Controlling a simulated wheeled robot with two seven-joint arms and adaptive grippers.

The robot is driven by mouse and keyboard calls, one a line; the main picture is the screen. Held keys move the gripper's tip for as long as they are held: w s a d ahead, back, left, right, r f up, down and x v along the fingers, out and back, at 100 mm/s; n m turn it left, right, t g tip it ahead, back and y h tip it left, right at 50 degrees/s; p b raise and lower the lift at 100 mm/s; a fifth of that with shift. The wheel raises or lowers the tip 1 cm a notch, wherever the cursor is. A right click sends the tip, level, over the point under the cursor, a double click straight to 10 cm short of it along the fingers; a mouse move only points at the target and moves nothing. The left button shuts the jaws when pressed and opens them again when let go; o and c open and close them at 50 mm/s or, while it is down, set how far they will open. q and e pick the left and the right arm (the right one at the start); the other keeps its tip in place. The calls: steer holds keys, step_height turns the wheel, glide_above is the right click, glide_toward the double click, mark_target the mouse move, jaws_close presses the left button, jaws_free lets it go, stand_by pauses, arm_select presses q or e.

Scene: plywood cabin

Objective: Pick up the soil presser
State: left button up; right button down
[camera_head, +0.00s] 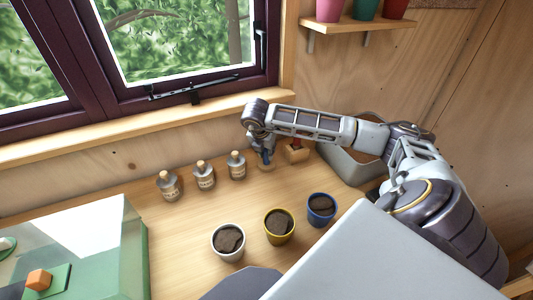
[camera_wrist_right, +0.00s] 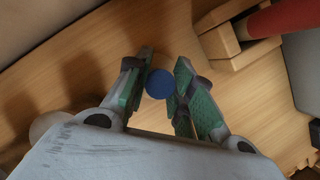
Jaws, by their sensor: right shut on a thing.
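My right gripper (camera_head: 265,152) points down over the table beside the back wall and is shut on the soil presser (camera_head: 265,167). In the right wrist view, the round blue top of the presser (camera_wrist_right: 159,84) sits between the two green-padded fingers of the gripper (camera_wrist_right: 160,88). In the head view the fingers hide much of the presser, and its lower end shows close to the table top; I cannot tell whether it touches. My left gripper is not in view.
A wooden block holder (camera_head: 297,154) with a red item stands just right of the gripper, beside a grey bin (camera_head: 350,170). Corked bottles (camera_head: 237,166) stand to the left. White (camera_head: 228,258), yellow (camera_head: 279,239) and blue (camera_head: 321,222) soil-filled pots stand in front.

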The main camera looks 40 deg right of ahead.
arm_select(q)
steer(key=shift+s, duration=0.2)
arm_select(e)
steer(key=shift+r, duration=0.7)
step_height(320, 180, up, 7)
steer(key=shift+f+b, duration=0.1)
steer(key=shift+b, duration=0.25)
steer(key=shift+r, duration=0.85)
steer(key=c, duration=1.8)
jaws_free()
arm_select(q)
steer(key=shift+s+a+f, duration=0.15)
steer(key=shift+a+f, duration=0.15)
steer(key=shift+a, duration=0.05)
arm_select(e)
steer(key=shift+r, duration=0.1)
steer(key=c, duration=0.3)
